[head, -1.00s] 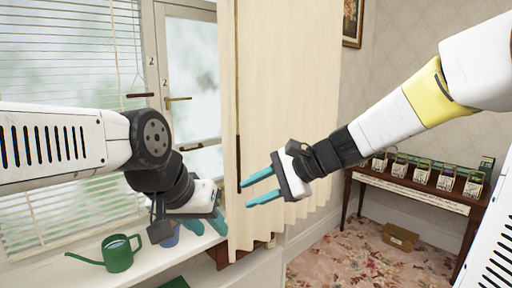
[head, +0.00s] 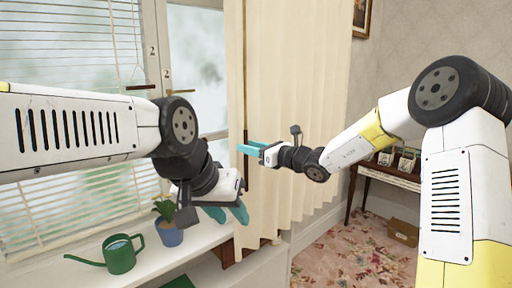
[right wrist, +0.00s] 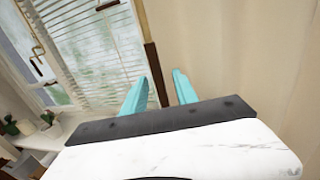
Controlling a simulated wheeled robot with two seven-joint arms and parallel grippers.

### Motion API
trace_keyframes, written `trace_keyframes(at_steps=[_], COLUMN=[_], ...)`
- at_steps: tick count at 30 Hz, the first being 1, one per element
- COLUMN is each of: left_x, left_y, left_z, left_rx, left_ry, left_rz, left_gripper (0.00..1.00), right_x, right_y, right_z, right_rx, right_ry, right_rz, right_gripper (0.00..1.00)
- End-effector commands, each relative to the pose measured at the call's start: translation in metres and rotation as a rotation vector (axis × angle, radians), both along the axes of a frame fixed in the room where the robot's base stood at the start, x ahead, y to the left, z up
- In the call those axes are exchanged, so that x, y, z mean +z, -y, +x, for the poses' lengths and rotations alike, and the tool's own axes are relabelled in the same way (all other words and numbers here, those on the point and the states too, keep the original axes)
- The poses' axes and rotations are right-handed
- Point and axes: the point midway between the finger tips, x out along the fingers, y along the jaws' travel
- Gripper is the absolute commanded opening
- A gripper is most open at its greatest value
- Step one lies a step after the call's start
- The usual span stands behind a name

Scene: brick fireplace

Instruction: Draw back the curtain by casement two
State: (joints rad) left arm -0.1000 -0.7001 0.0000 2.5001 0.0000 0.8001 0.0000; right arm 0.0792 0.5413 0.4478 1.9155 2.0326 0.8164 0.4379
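The cream curtain (head: 295,110) hangs in folds beside the window marked 2 (head: 152,50), covering the area right of the glass. A dark draw rod (head: 245,130) hangs along its left edge; it also shows in the right wrist view (right wrist: 152,65).
A green watering can (head: 120,256) and a potted plant (head: 170,232) stand on the white sill (head: 160,265), below my left arm. A window handle (head: 180,91) sticks out left of the curtain. A wooden table (head: 380,176) stands at the right wall.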

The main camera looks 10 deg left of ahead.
Motion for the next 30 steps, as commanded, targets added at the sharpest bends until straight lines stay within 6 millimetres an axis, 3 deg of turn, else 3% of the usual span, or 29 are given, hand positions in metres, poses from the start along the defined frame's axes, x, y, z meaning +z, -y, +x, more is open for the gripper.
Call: trace_keyframes(at_steps=[4,13,18,30], left_x=[0.0,0.0,0.0,0.0], left_y=[0.0,0.0,0.0,0.0], left_z=[0.0,0.0,0.0,0.0], left_rx=[0.0,0.0,0.0,0.0], left_ry=[0.0,0.0,0.0,0.0], left_rz=[0.0,0.0,0.0,0.0], left_gripper=[0.36,0.36,0.36,0.36], right_x=[0.0001,0.0,0.0001,0.0001], right_y=[-0.0113,-0.0134,-0.0132,-0.013], right_z=[0.0052,0.0062,0.0062,0.0062], right_rx=[0.001,0.001,0.001,0.0], right_ry=[0.001,0.001,0.001,0.001], right_rz=[0.0,-0.002,-0.002,-0.002], right_gripper=[0.35,0.35,0.02,0.0])
